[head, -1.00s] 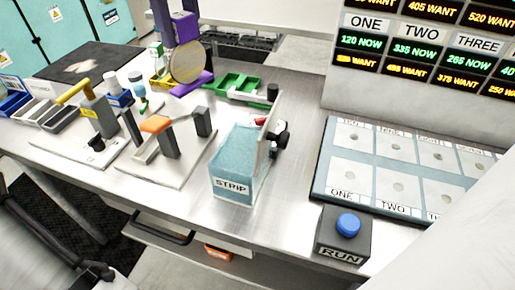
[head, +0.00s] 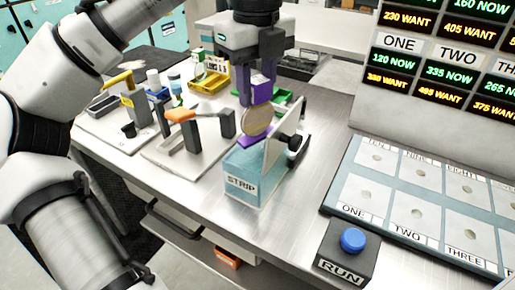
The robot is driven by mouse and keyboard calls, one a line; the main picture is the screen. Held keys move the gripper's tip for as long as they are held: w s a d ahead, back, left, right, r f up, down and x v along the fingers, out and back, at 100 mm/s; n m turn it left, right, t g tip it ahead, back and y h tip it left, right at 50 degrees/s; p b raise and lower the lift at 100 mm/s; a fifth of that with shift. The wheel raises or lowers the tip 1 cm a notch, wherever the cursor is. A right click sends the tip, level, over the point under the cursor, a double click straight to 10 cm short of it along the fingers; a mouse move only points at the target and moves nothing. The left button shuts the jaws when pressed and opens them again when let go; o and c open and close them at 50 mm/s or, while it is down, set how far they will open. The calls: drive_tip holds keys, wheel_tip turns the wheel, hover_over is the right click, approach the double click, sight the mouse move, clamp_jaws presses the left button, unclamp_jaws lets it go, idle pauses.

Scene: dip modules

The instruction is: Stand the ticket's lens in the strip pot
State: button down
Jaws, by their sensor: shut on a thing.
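The lens (head: 257,121) is a tan disc in a purple holder, upright and slightly tilted. My gripper (head: 258,90) points down with dark purple fingers and is shut on the top of the lens holder. The strip pot (head: 240,188) is a light blue open box labelled STRIP, with a white panel and a black knob on its right side. The lens hangs at the pot's back end. I cannot tell whether its lower edge is inside the pot or just above it. I see no ticket that I can read.
Bare metal bench lies in front.

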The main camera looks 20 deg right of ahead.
sight(257, 133)
wheel_tip(257, 133, down, 11)
drive_tip(key=shift+f+b, duration=0.2)
drive_tip(key=shift+b, duration=0.1)
drive_tip(key=c, duration=1)
unclamp_jaws()
drive_tip(key=shift+f, duration=0.1)
wheel_tip(257, 133, up, 12)
drive_tip(key=shift+r+p, duration=0.15)
drive_tip(key=shift+p, duration=0.45)
